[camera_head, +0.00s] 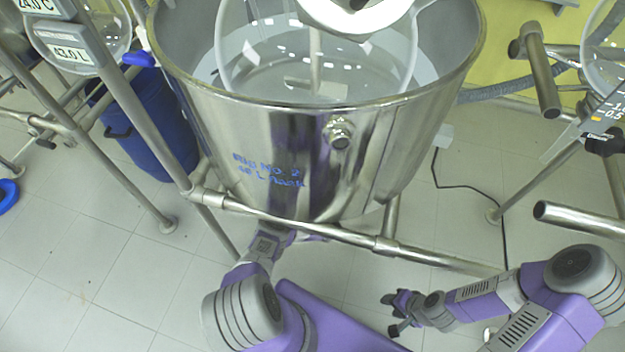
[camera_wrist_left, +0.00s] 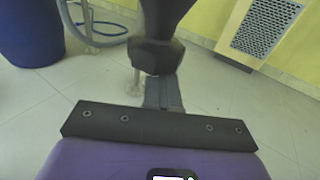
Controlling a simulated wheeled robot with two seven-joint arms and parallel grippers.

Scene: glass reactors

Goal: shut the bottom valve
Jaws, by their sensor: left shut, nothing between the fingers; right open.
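The bottom valve does not show clearly in either view. The steel vessel (camera_head: 300,150), with a glass vessel (camera_head: 320,65) inside it, hides the space below in the head view. My left arm reaches forward under the vessel's front side, and its gripper is hidden there. In the left wrist view my left gripper (camera_wrist_left: 163,20) shows as dark fingers, shut together with nothing held. I cannot tell whether it touches anything. My right gripper (camera_head: 391,314) is open and empty, low over the floor to the right, apart from the vessel.
A steel tube frame (camera_head: 290,222) runs across the vessel's front, just above my left arm. A blue drum (camera_head: 155,125) stands at the left and shows in the left wrist view (camera_wrist_left: 30,35). A vented panel (camera_wrist_left: 262,28) stands by the yellow wall.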

